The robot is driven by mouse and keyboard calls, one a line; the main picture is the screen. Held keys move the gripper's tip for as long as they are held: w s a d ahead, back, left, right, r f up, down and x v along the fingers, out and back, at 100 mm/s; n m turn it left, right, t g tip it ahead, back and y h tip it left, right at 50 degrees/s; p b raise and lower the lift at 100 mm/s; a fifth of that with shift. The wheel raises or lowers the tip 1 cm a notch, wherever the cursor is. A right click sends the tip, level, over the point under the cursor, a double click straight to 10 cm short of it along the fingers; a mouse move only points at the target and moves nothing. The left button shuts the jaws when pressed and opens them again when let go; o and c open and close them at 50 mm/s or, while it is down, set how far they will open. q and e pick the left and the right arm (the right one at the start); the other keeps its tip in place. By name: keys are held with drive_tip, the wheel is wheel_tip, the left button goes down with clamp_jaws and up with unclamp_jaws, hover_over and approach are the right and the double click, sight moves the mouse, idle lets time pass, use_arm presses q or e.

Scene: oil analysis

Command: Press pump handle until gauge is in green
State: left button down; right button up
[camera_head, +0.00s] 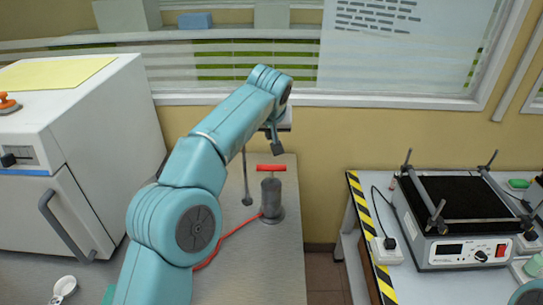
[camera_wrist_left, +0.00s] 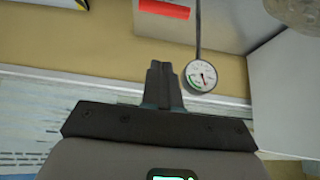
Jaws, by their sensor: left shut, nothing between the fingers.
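The pump (camera_head: 271,199) is a grey cylinder standing on the grey bench, with a red T-shaped handle (camera_head: 271,168) raised above it. My left gripper (camera_head: 277,149) is shut and empty, above the handle and apart from it in the picture. In the left wrist view, the shut fingers (camera_wrist_left: 164,76) point toward the red handle (camera_wrist_left: 164,9) at the top edge. The round white gauge (camera_wrist_left: 201,77) is beside the fingertips there, with a green arc at lower left. Its needle reading is too small to tell. My right gripper is not in view.
A thin gauge post (camera_head: 246,182) stands left of the pump, and a red hose (camera_head: 234,241) runs along the bench. A white cabinet (camera_head: 75,140) is at left. A shaker device (camera_head: 455,230) sits on the right table, across a gap.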

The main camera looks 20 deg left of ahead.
use_arm(q)
drive_tip(key=p, duration=0.4)
hover_over(272, 170)
drive_tip(key=f, duration=0.8)
drive_tip(key=shift+w+a, duration=0.2)
drive_tip(key=shift+w, duration=0.15)
drive_tip(key=shift+s+d+f+b, duration=0.1)
drive_tip(key=shift+s+f+b, duration=0.05)
drive_tip(key=shift+f+b, duration=0.4)
drive_tip(key=shift+s+f+b, duration=0.1)
drive_tip(key=shift+f+b, duration=0.25)
drive_tip(key=shift+f, duration=0.3)
drive_tip(key=shift+s+f, duration=0.1)
drive_tip(key=shift+f, duration=0.75)
drive_tip(key=shift+s, duration=0.1)
